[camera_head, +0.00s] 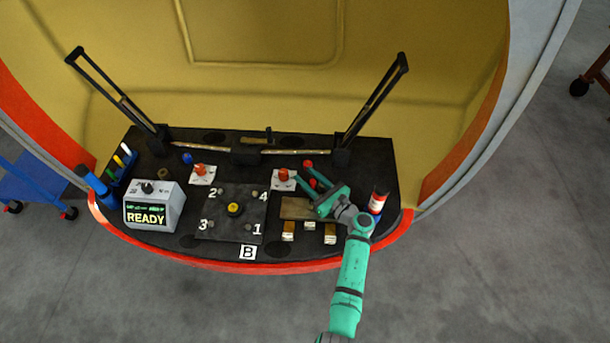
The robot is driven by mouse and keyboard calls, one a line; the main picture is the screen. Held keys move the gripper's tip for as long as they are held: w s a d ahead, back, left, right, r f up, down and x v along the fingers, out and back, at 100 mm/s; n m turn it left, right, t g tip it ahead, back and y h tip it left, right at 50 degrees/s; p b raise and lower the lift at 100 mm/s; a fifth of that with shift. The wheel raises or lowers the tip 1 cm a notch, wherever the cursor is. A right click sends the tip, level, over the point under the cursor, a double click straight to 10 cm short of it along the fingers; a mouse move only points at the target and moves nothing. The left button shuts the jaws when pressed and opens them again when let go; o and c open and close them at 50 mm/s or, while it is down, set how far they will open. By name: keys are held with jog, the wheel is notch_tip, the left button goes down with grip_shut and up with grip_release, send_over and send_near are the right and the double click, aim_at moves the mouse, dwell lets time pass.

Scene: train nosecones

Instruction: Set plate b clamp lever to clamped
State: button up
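A dark square plate (224,231) with corners numbered 1 to 4 and a yellow-centred knob lies in the middle of the black bench, behind a white "B" label (248,252). Two red knobs on white cards stand behind it, a left red knob (200,169) and a right red knob (284,175). Two more red-ended parts (308,165) lie right of them, close to my gripper. I cannot tell which red part is the plate b clamp lever, or its setting. My green gripper (319,197) is low over the bench's right side. Its finger gap is too small to read.
A grey box (154,209) reading "READY" stands at left. A wooden block (295,207) and several small light blocks sit by my gripper. A red-and-white cylinder (377,202) stands right of my wrist. Two black upright arms (374,100) rise behind.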

aim_at(314, 184)
jog(key=shift+v, duration=3.1)
jog(key=shift+a, duration=0.1)
jog(key=shift+w, duration=0.1)
